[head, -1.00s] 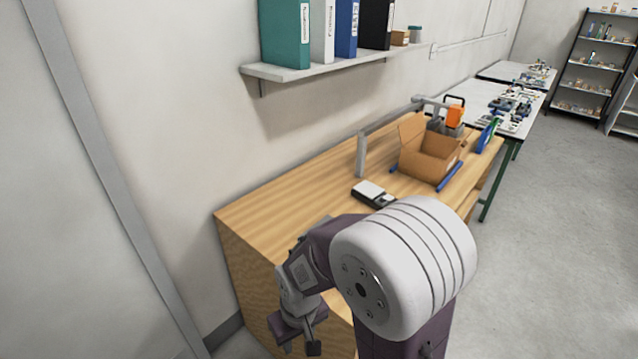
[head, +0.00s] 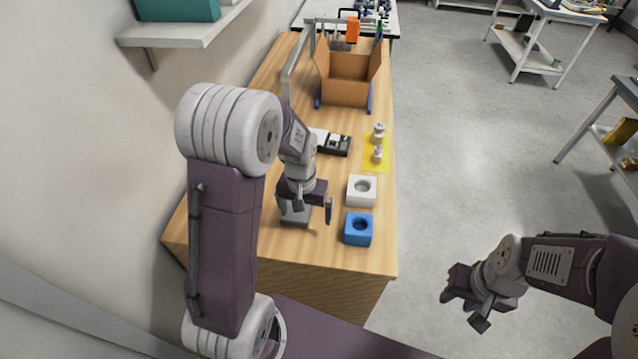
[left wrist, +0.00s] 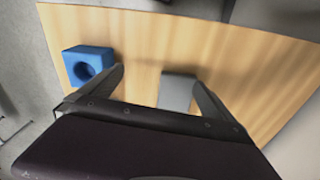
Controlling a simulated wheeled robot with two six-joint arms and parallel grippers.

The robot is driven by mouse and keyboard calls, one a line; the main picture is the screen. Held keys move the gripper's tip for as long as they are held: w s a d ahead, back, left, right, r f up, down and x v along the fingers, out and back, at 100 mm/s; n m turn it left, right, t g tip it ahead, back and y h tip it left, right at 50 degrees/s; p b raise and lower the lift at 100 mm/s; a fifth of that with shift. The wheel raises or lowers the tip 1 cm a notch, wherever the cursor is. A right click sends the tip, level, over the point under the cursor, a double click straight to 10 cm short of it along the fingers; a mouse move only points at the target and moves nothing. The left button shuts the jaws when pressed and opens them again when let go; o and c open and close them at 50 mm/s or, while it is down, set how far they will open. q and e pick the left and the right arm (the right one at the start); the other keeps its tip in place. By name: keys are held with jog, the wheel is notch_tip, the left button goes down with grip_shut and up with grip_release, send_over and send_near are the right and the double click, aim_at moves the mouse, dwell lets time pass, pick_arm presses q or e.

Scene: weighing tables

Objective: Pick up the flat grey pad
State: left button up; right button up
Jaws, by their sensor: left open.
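The flat grey pad (head: 293,217) lies on the wooden table near its left front part, partly hidden by my left gripper in the head view. In the left wrist view the grey pad (left wrist: 176,93) shows between the two fingers, closer to the right finger. My left gripper (head: 313,207) points down above the pad, open and empty; its fingers also show in the left wrist view (left wrist: 160,80). I cannot tell the exact gap between fingertips and pad. My right gripper (head: 463,309) is over the floor right of the table, fingers apart and empty.
A blue block with a round hole (head: 358,229) and a white one (head: 361,190) stand right of the pad. Behind are a yellow mat (head: 372,164) with pale weights, a black and white scale (head: 333,143) and a cardboard box (head: 347,92). The table's front strip is clear.

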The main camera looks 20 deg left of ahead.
pick_arm(q)
jog(key=shift+n+g, duration=0.3)
jog(key=shift+n, duration=0.3)
jog(key=w+a+f+p, duration=0.1)
jog(key=w+a+p, duration=0.1)
jog(key=w, duration=0.1)
jog(key=w+a+f+p, duration=0.1)
jog(key=w+a, duration=0.1)
jog(key=w, duration=0.1)
jog(key=w+a+p, duration=0.2)
jog(key=w, duration=0.1)
jog(key=shift+w+a+f+p, duration=0.2)
jog(key=shift+a+f+p, duration=0.15)
jog(key=shift+f, duration=0.05)
jog(key=shift+w+f, duration=0.1)
jog(key=shift+f, duration=0.2)
jog(key=shift+d+f, duration=0.1)
notch_tip(320, 180, down, 5)
jog(key=shift+r+p, duration=0.2)
jog(key=shift+p, duration=0.8)
jog(key=shift+f, duration=0.2)
jog(key=c, duration=0.7)
jog(key=shift+r, duration=0.1)
jog(key=c, duration=0.6)
pick_arm(e)
notch_tip(320, 180, up, 10)
jog(key=shift+d, duration=0.4)
